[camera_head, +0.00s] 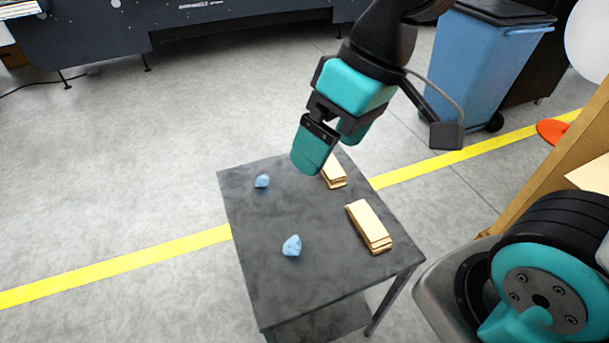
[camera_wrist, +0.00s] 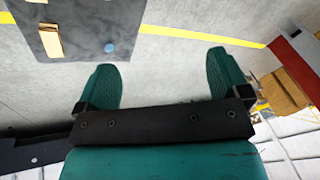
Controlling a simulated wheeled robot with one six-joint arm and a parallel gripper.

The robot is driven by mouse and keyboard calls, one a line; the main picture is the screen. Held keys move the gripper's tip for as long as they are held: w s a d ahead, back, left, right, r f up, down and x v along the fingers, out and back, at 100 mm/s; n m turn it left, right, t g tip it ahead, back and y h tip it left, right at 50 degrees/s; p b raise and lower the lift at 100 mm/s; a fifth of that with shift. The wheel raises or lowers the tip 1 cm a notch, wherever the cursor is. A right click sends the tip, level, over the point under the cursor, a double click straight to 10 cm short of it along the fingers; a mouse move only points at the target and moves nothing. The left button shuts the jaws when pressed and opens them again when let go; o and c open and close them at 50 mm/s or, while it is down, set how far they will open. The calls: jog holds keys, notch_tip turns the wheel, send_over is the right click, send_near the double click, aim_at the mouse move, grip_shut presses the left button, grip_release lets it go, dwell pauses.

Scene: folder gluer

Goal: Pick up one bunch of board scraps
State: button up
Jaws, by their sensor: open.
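Two bunches of board scraps, each a small stack of tan strips, lie on a dark grey table (camera_head: 260,215). One bunch (camera_head: 369,226) is near the right edge; the other (camera_head: 334,172) is near the far edge, its far end hidden behind my gripper. My gripper (camera_head: 329,152) is open and empty, above the far side of the table and apart from both bunches. In the wrist view, the open fingers (camera_wrist: 163,62) have only floor between them. One bunch (camera_wrist: 49,41) shows there at the upper left on the table (camera_wrist: 80,18), outside the fingers.
Two blue crumpled lumps lie on the table, one nearer (camera_head: 292,245) and one farther (camera_head: 262,181). A blue wheeled bin (camera_head: 478,72) stands behind at the right. A dark machine (camera_head: 190,30) is at the back left. Grey floor with a yellow line (camera_head: 150,256) surrounds the table.

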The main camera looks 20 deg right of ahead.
jog(key=w+d+f+m+t+h+b, duration=0.1)
jog(key=w+d+f+m+b, duration=0.1)
jog(key=w+d+f+b, duration=0.45)
jog(key=w+d+f+m+t+h+b, duration=0.1)
jog(key=w+d+f+b, duration=0.15)
jog(key=w+f, duration=0.75)
jog(key=m+t+h+b, duration=0.2)
jog(key=m+b, duration=0.1)
jog(key=b, duration=0.4)
send_near(331, 166)
jog(key=p+x, duration=0.1)
jog(key=x, duration=0.3)
jog(key=shift+w+f, duration=0.1)
jog(key=shift+w, duration=0.05)
jog(key=shift+p+x, duration=0.7)
jog(key=shift+x, duration=2.25)
jog(key=c, duration=1)
